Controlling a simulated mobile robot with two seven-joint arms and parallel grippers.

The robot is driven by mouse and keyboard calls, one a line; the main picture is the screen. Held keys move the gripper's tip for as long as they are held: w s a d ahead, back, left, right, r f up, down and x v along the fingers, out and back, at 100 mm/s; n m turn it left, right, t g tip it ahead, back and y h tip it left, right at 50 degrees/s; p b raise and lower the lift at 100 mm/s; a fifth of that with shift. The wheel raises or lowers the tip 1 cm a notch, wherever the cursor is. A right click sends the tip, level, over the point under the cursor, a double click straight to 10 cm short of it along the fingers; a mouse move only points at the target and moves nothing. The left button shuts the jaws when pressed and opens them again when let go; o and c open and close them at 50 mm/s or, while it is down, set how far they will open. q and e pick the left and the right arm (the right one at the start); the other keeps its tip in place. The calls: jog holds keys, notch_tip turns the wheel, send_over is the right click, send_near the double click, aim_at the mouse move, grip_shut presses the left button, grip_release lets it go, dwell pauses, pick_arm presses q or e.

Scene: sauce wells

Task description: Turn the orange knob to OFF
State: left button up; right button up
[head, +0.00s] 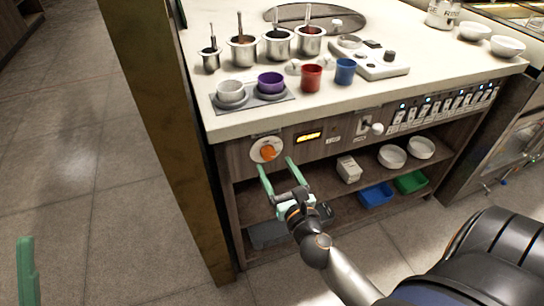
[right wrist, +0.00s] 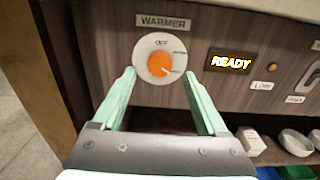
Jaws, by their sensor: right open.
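The orange knob (head: 268,152) sits on a round white dial on the wooden front panel, under a WARMER label. In the right wrist view the knob (right wrist: 160,64) shows OFF printed above it and tick marks to its right. A short light mark on the knob seems to point to the lower right, not up at OFF. My right gripper (head: 276,164) is open and empty, just below and in front of the knob. In the wrist view its fingertips (right wrist: 158,75) flank the dial, apparently without touching. Only one green finger of my left gripper (head: 27,270) shows, at the bottom left.
A lit READY display (right wrist: 230,62) is right of the knob, with a lever (head: 376,128) and several switches farther right. The counter (head: 225,125) above holds a purple cup (head: 271,82), a red cup (head: 311,78) and metal pots. Shelves with bowls and trays lie below.

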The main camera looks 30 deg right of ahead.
aim_at(270, 157)
jog(key=shift+x, duration=1.7)
jog(key=shift+c, duration=0.3)
grip_shut()
